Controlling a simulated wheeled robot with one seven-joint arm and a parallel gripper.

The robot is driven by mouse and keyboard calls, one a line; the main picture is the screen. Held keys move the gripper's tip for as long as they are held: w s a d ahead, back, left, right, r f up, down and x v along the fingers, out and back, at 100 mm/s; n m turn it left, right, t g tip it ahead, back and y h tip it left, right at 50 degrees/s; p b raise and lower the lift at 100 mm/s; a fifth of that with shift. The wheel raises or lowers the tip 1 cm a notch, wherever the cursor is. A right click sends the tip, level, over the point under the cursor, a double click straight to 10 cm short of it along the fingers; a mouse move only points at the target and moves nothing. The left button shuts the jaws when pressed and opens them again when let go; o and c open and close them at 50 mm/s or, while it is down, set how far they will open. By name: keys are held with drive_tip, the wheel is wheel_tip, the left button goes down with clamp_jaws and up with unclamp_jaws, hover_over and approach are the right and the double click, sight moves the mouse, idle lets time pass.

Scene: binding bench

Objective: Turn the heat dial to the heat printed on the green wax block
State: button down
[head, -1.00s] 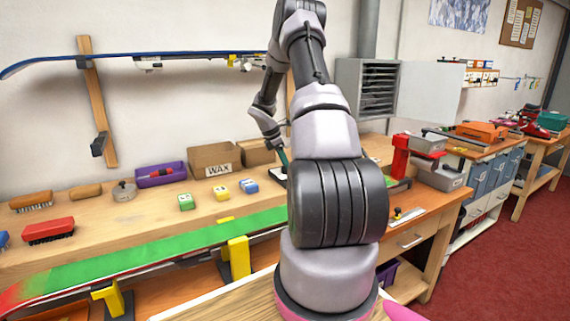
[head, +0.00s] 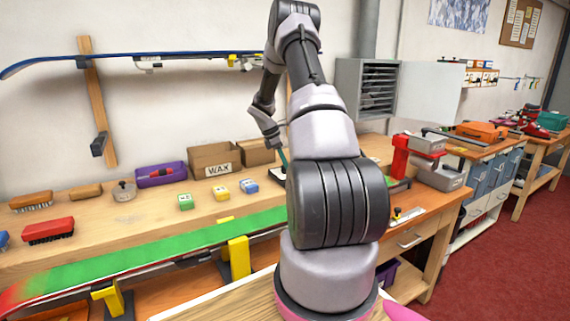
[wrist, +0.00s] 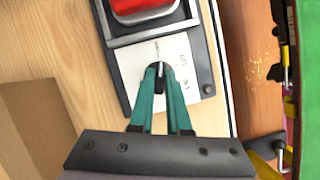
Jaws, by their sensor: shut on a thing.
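The green wax block (head: 185,201) sits on the bench in the head view; its top has a white label with marks too small for me to read surely. In the wrist view, my gripper (wrist: 160,78) has its teal fingers closed around the small dark heat dial (wrist: 160,84), which they largely cover. The dial stands on a white plate (wrist: 181,48) with small printed marks that I cannot read. A thin dark line shows on the plate just beyond the fingertips. In the head view my arm hides most of this spot.
A yellow block (head: 221,193) and a blue block (head: 249,186) lie right of the green one. A red object (wrist: 143,8) in a dark frame lies beyond the dial plate.

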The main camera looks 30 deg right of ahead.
drive_tip(key=m, duration=0.2)
drive_tip(key=m+g+y, duration=0.1)
drive_tip(key=m, duration=0.1)
drive_tip(key=shift+w+m, duration=0.2)
drive_tip(key=shift+m, duration=0.1)
drive_tip(key=m+y, duration=0.1)
drive_tip(key=m, duration=0.1)
drive_tip(key=m+g, duration=0.1)
drive_tip(key=m, duration=0.2)
drive_tip(key=shift+d+y, duration=0.2)
drive_tip(key=shift+y, duration=0.2)
drive_tip(key=m+y, duration=0.1)
drive_tip(key=m, duration=0.2)
drive_tip(key=m+y, duration=0.1)
drive_tip(key=m, duration=0.1)
drive_tip(key=shift+d+m+g, duration=0.15)
drive_tip(key=shift+m+g, duration=0.15)
drive_tip(key=shift+m, duration=0.1)
drive_tip(key=shift+m+y, duration=0.9)
drive_tip(key=shift+m, duration=1.4)
drive_tip(key=shift+d+t, duration=0.1)
drive_tip(key=shift+t, duration=0.3)
drive_tip(key=c, duration=0.9)
unclamp_jaws()
drive_tip(key=shift+r, duration=0.1)
